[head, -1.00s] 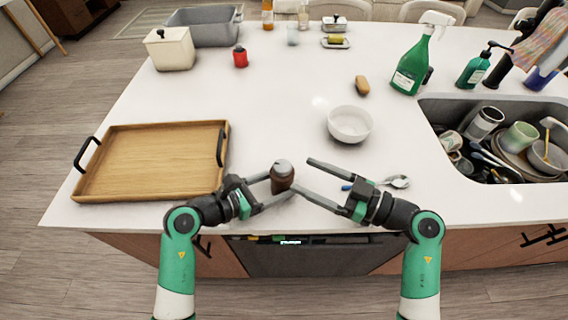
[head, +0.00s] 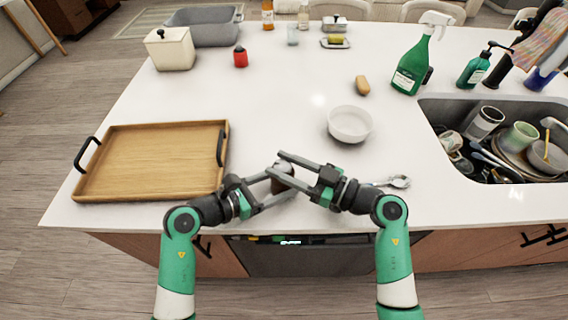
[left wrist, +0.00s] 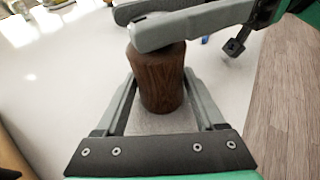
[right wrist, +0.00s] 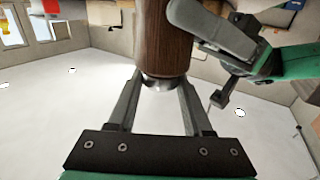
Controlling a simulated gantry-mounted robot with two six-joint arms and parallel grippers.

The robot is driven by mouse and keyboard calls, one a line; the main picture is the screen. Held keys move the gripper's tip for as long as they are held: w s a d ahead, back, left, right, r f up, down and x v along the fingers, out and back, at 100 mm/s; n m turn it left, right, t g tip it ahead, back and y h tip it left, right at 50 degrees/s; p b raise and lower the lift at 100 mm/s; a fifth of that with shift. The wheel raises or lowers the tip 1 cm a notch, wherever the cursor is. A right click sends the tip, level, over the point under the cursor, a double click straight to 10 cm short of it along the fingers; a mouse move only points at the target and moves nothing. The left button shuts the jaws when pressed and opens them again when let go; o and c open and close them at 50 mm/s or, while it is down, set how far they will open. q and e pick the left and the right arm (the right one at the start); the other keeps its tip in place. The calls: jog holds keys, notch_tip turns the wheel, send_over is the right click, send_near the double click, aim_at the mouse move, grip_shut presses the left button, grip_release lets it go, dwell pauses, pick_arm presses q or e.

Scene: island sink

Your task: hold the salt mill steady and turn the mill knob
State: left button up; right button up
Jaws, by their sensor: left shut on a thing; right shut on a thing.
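The salt mill (head: 279,186) stands upright near the counter's front edge, with a dark brown wooden body that shows clearly in the left wrist view (left wrist: 160,78). My left gripper (head: 284,182) is shut on the body, one finger on each side. My right gripper (head: 275,163) is shut on the grey metal mill knob (right wrist: 164,82) at the top, which shows between its fingers in the right wrist view. In the head and left wrist views, the right fingers hide the knob.
A wooden tray (head: 105,191) lies to the left. A white bowl (head: 349,124) stands behind the right gripper, and a spoon (head: 399,181) lies to its right. The sink (head: 437,108) full of dishes is at the right.

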grip_shut()
jog(key=shift+f, duration=0.1)
jog(key=shift+a+f+m+t+h, duration=0.1)
jog(key=shift+a+m+t+h, duration=0.05)
jog(key=shift+m+t+h, duration=2.95)
jog(key=shift+t+h, duration=0.2)
jog(key=shift+h, duration=0.2)
jog(key=o, duration=1)
grip_release()
jog(key=shift+s, duration=0.1)
